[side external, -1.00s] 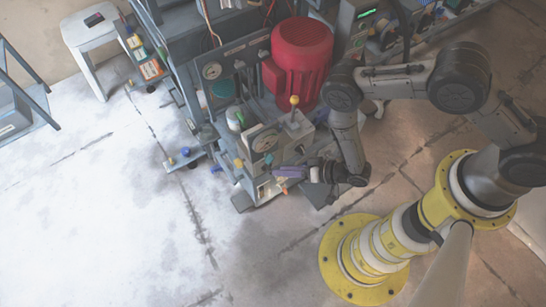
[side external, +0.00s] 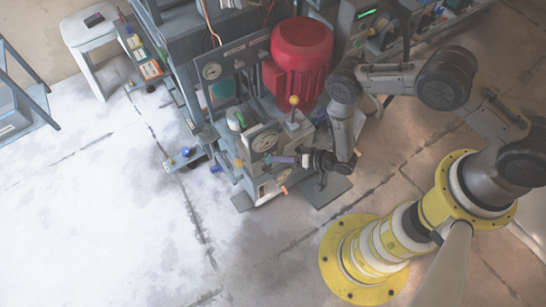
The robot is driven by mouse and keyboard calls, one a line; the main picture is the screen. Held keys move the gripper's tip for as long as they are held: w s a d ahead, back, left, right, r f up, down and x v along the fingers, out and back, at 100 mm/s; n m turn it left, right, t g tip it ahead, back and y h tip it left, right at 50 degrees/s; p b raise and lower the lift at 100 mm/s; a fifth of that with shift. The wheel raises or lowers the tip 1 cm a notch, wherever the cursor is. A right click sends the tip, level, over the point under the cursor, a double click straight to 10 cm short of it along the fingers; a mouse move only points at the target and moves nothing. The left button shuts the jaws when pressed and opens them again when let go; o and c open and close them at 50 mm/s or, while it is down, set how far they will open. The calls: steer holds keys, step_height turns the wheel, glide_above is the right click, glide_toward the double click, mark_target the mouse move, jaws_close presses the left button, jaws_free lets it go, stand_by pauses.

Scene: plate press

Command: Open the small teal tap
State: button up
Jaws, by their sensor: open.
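The press unit (side external: 262,185) stands at the centre, with a round gauge (side external: 265,141) on its front. A small teal spot, perhaps the small teal tap (side external: 268,158), shows just below the gauge; it is too small to make out its handle position. My gripper (side external: 276,160) reaches in from the right at the unit's front, its purple-grey fingers pointing left, close to that spot. It is open, with nothing seen in it. Whether the fingers touch or surround the tap cannot be told from here.
A yellow-knobbed lever (side external: 294,101) stands just above my gripper. An orange handle (side external: 284,190) sticks out below it. A red motor (side external: 301,58) is behind. A larger teal round part (side external: 222,90) sits on the panel.

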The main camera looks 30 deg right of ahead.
steer(key=shift+x, duration=1.9)
steer(key=shift+c, duration=0.3)
jaws_close()
